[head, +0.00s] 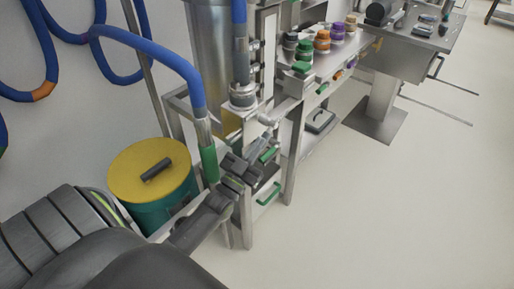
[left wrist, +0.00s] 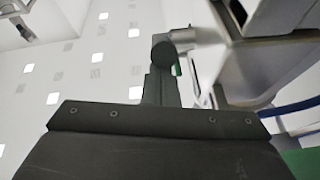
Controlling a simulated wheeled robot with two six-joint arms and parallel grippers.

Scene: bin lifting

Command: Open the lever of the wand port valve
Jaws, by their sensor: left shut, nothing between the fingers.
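My left gripper (head: 258,149) is shut with nothing between its fingers. It is by the steel frame, close to a green lever handle (head: 269,155) just right of its tips. I cannot tell whether they touch. Which of these belongs to the wand port valve is not clear. In the left wrist view my left gripper (left wrist: 163,48) is seen from below, beside grey metal parts, with a small green piece (left wrist: 177,69) near it. My right gripper is not in view.
A blue hose (head: 165,55) runs to a green-gripped wand (head: 208,163) left of the gripper. A teal bin with a yellow lid (head: 125,180) stands at left. A shelf (head: 335,55) holds several coloured caps. Open floor (head: 390,210) lies at right.

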